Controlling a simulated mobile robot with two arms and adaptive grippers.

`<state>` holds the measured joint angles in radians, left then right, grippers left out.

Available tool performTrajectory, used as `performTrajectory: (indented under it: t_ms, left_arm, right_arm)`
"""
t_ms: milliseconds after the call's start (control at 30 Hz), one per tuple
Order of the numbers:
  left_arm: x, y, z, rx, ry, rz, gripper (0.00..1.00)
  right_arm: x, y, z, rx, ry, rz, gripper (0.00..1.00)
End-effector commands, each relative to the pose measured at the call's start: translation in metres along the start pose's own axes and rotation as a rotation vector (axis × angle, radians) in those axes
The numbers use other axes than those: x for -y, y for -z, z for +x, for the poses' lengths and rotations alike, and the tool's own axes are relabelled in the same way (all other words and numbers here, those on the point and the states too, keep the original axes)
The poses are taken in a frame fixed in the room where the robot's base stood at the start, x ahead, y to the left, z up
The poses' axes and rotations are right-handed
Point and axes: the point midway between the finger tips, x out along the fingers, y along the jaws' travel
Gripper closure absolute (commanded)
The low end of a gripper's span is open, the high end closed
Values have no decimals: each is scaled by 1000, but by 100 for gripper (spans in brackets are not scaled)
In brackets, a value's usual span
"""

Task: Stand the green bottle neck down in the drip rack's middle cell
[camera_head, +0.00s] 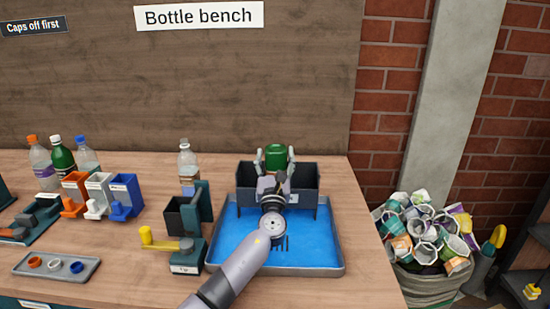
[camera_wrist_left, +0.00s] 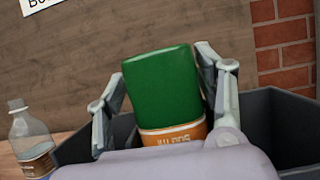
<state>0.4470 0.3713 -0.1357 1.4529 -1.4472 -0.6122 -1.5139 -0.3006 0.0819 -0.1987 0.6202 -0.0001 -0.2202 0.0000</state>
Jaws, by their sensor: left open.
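A green bottle (camera_head: 276,157) stands base up in the dark drip rack (camera_head: 247,182), apparently in its middle cell; its neck is hidden. The wrist view shows its green end (camera_wrist_left: 163,88) and an orange and white label; it looks slightly tilted there. My left gripper (camera_head: 274,160) is open, with one finger on each side of the bottle. In the left wrist view, the left finger stands apart from the bottle and the right finger is close to it; I cannot tell whether it touches. My right gripper is not in view.
The rack stands in a blue tray (camera_head: 222,238). A clear bottle (camera_head: 187,163) and a dark stand with a yellow handle (camera_head: 158,240) are left of it. Another green bottle (camera_head: 62,157), coloured holders and a cap tray (camera_head: 57,265) are farther left. A full sack (camera_head: 428,283) stands right.

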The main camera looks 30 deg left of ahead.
Motion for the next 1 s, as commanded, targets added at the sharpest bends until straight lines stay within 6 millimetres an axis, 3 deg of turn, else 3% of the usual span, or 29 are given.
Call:
performTrajectory:
  t_ms: [33, 367, 800, 1000]
  left_arm:
    - [7, 8, -5, -15, 18, 2, 26]
    - [9, 10, -14, -18, 22, -1, 26]
    - [0, 4, -97, -9, 7, -2, 26]
    - [-3, 0, -118, -2, 1, -2, 26]
  right_arm:
    - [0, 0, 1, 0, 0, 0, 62]
    - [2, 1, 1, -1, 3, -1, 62]
    - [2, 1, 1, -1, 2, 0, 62]
    - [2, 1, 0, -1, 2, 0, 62]
